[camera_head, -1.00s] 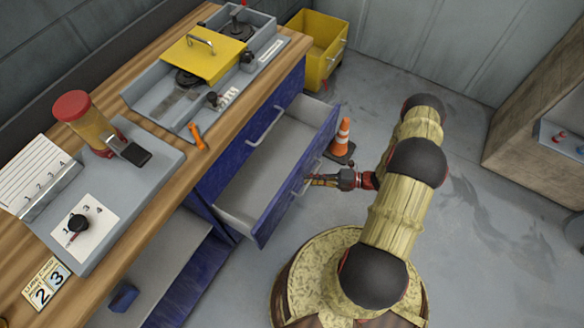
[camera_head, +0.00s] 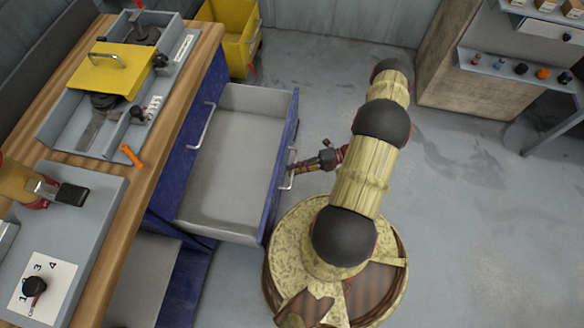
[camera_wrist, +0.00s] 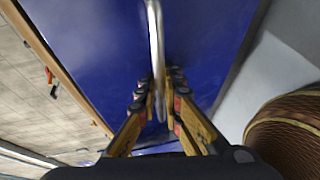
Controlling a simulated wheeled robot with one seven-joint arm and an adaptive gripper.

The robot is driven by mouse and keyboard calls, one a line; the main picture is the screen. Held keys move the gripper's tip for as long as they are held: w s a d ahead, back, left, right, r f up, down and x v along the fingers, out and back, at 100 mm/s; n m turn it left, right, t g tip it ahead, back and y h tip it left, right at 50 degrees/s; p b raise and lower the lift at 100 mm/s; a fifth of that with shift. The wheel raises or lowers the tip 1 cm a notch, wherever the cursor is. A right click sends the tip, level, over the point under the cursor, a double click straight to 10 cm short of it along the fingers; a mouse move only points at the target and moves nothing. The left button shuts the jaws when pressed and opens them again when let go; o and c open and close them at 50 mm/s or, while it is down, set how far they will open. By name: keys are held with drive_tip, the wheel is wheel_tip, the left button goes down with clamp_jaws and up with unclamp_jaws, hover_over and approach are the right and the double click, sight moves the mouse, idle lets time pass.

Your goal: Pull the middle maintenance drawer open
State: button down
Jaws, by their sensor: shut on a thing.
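The middle drawer (camera_head: 232,165) stands well out from the blue cabinet, its empty grey inside showing in the head view. Its blue front (camera_head: 283,150) faces right, and the wrist view shows that front (camera_wrist: 95,55) close up. A pale bar handle (camera_head: 289,181) is fixed to the front; it also runs down the middle of the wrist view (camera_wrist: 155,45). My gripper (camera_head: 293,168) is at the handle, and in the wrist view its fingers (camera_wrist: 158,92) close around the bar from both sides. The exact finger contact is partly hidden.
A wooden worktop (camera_head: 150,190) with grey trays lies left of the drawer. Another handle (camera_head: 201,126) sits on the cabinet face above it. A yellow bin (camera_head: 240,45) stands behind. A shelf unit (camera_head: 455,80) is far right. Grey floor (camera_head: 450,220) is clear right of my base.

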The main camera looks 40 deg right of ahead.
drive_tip(key=c, duration=1.9)
unclamp_jaws()
drive_tip(key=v, duration=1.2)
